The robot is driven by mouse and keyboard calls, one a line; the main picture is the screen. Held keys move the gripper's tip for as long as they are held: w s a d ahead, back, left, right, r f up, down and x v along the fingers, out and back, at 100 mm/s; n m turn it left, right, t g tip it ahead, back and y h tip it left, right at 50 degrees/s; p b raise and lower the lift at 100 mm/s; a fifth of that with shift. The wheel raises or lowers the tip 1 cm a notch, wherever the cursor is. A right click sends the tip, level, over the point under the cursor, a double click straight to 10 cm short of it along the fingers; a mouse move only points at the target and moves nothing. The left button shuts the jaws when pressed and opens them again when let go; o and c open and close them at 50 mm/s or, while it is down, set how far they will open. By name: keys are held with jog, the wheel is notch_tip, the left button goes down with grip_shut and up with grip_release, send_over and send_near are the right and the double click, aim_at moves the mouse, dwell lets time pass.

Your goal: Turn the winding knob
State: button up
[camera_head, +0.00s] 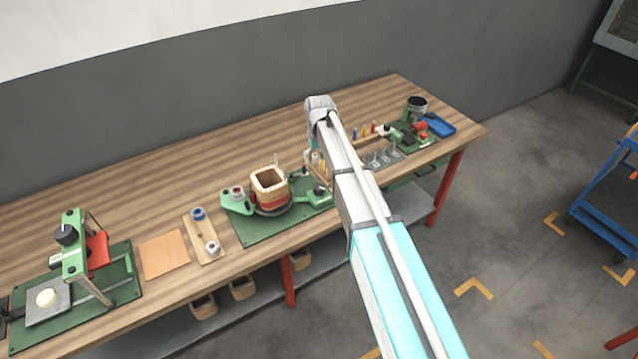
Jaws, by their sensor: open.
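The winding station is a green base plate (262,232) at the middle of the bench. It carries a square wooden coil former (269,180) with a reddish-brown winding around it. I cannot tell for sure which part is the winding knob. My arm reaches over the bench just right of the station. Its wrist bends down at the far end, and the arm hides my gripper.
The wooden bench (150,215) runs along a grey wall. Left stands a green press (75,245) with a black knob, beside an orange sheet (164,255) and a board with two spools (205,240). Right are small tools, a green fixture (414,135) and a blue tray (440,126).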

aim_at(319, 187)
jog(key=m, duration=0.8)
jog(key=shift+f, duration=0.15)
notch_tip(319, 187, down, 14)
jog(key=b, duration=1.3)
jog(key=shift+r+b, duration=0.25)
jog(key=shift+b, duration=0.15)
dwell(0.4)
